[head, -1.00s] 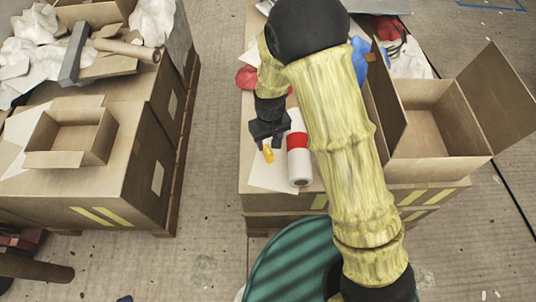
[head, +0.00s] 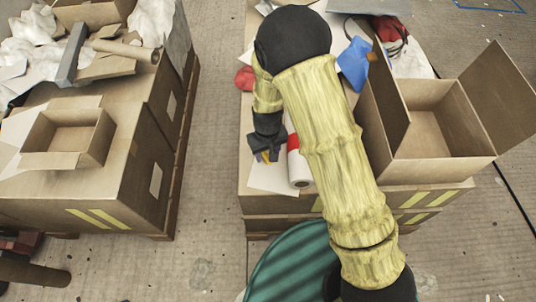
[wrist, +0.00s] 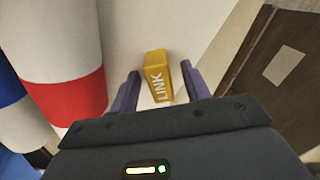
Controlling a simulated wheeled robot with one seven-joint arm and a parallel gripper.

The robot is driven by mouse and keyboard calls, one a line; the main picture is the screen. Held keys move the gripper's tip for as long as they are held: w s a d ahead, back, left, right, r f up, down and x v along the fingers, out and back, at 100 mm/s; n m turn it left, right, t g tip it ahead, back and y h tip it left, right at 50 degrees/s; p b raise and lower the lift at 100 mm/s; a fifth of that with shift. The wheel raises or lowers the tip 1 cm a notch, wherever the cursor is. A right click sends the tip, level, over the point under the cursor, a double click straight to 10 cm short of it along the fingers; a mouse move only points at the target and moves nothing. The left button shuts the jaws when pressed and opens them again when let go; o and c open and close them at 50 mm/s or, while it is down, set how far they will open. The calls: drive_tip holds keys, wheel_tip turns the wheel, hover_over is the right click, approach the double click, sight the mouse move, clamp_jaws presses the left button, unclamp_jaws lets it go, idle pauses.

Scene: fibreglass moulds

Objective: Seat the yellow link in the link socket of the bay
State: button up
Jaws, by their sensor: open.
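The yellow link (wrist: 157,76), a small block lettered LINK, lies on a white sheet (head: 268,178) near the front left of the right-hand bench. My gripper (wrist: 160,85) is open, with its two fingers on either side of the link and small gaps between. In the head view my gripper (head: 266,155) covers most of the link, and only a bit of yellow (head: 267,156) shows. I cannot make out the bay or its link socket in either view.
An open cardboard box (head: 432,140) is farther right. An open gap of floor (head: 212,150) separates the two benches.

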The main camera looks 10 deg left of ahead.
sight(268, 151)
idle(0.3)
clamp_jaws()
wheel_tip(268, 151, up, 10)
drive_tip(key=p, duration=0.2)
drive_tip(key=shift+p, duration=0.4)
idle(0.8)
